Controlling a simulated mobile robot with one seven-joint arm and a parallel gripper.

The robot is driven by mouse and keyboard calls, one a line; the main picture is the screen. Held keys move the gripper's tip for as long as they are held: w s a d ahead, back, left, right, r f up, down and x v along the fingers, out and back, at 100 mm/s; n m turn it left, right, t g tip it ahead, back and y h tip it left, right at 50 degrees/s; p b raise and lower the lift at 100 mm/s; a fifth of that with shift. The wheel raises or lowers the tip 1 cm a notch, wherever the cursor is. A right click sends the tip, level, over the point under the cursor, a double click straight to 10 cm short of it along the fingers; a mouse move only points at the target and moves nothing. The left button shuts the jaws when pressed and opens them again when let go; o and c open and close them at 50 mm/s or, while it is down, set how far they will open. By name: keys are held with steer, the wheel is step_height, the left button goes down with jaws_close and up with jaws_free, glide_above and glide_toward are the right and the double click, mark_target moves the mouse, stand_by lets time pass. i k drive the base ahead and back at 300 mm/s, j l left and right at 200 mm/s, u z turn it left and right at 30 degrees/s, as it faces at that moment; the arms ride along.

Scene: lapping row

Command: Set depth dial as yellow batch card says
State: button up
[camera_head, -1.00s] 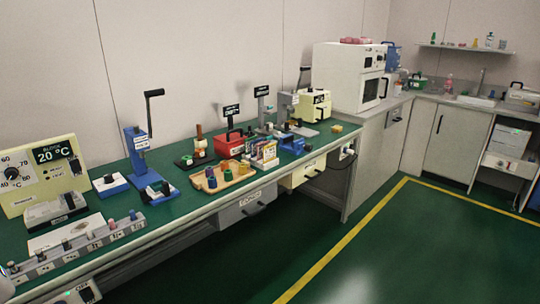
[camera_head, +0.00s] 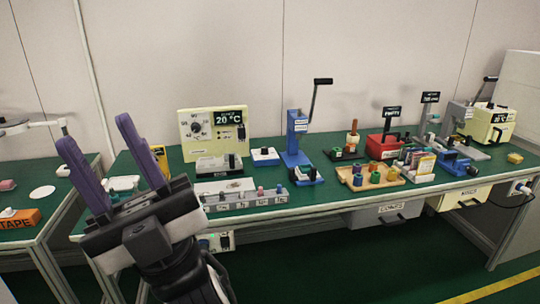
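My gripper (camera_head: 96,130) is at the left in the head view, raised in front of the bench, its two purple fingers apart with nothing between them. A yellow thing (camera_head: 160,156), perhaps a card, shows partly behind the right finger; I cannot read it. A cream unit (camera_head: 213,131) at the back has a round numbered dial (camera_head: 195,126) and a display reading 20 °C. I cannot tell whether this is the depth dial. A rack of coloured cards (camera_head: 421,164) stands farther right, its writing too small to read.
The green bench (camera_head: 270,191) holds a grey strip of knobs (camera_head: 243,199), a blue lever press (camera_head: 297,139), a wooden tray (camera_head: 386,183) and a red box (camera_head: 383,146). A separate table at left bears an orange tape box (camera_head: 18,219). Green floor is open in front.

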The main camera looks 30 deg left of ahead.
mark_target(264, 150)
steer(key=u, duration=0.45)
steer(key=i+l+u, duration=0.1)
steer(key=u, duration=0.25)
steer(key=i+l+u, duration=0.1)
steer(key=u, duration=0.3)
steer(key=i+l+u, duration=0.1)
steer(key=u, duration=0.25)
steer(key=i+l+u, duration=0.15)
steer(key=l, duration=0.2)
steer(key=l+u, duration=0.15)
steer(key=l, duration=0.15)
steer(key=i+l+u, duration=0.15)
steer(key=l, duration=0.2)
steer(key=i+l, duration=0.4)
steer(key=l, duration=0.25)
steer(key=i, duration=0.2)
